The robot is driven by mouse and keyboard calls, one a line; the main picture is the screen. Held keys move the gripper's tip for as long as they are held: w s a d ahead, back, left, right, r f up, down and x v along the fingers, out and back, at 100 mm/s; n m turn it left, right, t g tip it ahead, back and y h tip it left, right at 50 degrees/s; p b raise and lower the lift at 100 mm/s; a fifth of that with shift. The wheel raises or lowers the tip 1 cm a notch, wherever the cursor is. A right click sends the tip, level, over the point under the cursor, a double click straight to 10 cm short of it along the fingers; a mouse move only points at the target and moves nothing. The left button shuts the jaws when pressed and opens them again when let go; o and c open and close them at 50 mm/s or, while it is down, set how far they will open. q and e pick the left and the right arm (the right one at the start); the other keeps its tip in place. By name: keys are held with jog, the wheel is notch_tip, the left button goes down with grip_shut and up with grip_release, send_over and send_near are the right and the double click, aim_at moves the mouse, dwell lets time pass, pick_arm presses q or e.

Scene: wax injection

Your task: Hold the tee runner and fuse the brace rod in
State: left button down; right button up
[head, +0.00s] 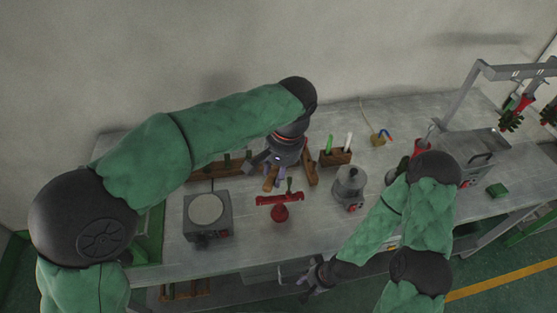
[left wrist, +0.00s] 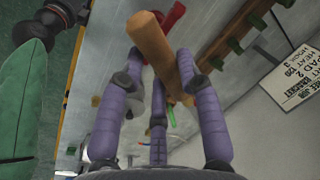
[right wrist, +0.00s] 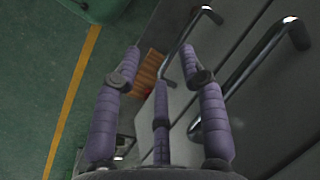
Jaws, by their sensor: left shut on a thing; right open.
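My left gripper (head: 279,175) is over the middle of the bench, shut on a brown bar, seemingly the tee runner (head: 270,180). In the left wrist view the bar (left wrist: 150,42) runs between the fingers, and its full shape is partly hidden. A second brown piece (head: 310,168) shows right of the gripper; I cannot tell whether it joins the held bar. A green rod (head: 329,144) and a white rod (head: 348,141) stand in a wooden block (head: 336,158); I cannot tell which rod is the brace rod. My right gripper (head: 312,279) is open and empty at the bench's front edge.
A red fixture (head: 280,199) stands in front of the left gripper. A hotplate (head: 207,211) is left of it and a grey pot (head: 350,183) right. A wooden rack (head: 222,168) stands at the back. Metal handles (right wrist: 180,48) are near the right gripper.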

aim_at(297, 196)
jog(key=shift+o, duration=0.8)
jog(key=shift+w+d, duration=0.1)
jog(key=shift+w, duration=0.05)
pick_arm(q)
jog(key=shift+d+r, duration=0.1)
jog(key=shift+d, duration=0.05)
pick_arm(e)
jog(key=s+d+r+m+g+y, duration=0.1)
jog(key=d+r+m+y, duration=0.1)
jog(key=d+r+m, duration=0.6)
jog(key=s+d+r+m+y, duration=0.1)
jog(key=d+r+m, duration=0.35)
jog(key=d, duration=0.65)
jog(key=w+a+r+y, duration=0.1)
jog(key=w+a+r, duration=0.1)
jog(key=w, duration=0.2)
jog(key=w+a+r+y, duration=0.1)
jog(key=w, duration=0.3)
jog(key=w+a+r+m+y, duration=0.1)
jog(key=w+a+r, duration=0.1)
jog(key=w, duration=0.3)
jog(key=shift+w+a+r, duration=0.1)
jog(key=shift+a+r, duration=0.25)
jog(key=w+a+r+g+y, duration=0.1)
jog(key=w+a+r+y, duration=0.2)
jog(key=w+a+r, duration=0.65)
jog(key=shift+g, duration=0.3)
jog(key=x, duration=1.2)
jog(key=shift+w+a+r, duration=0.15)
jog(key=shift+c, duration=0.2)
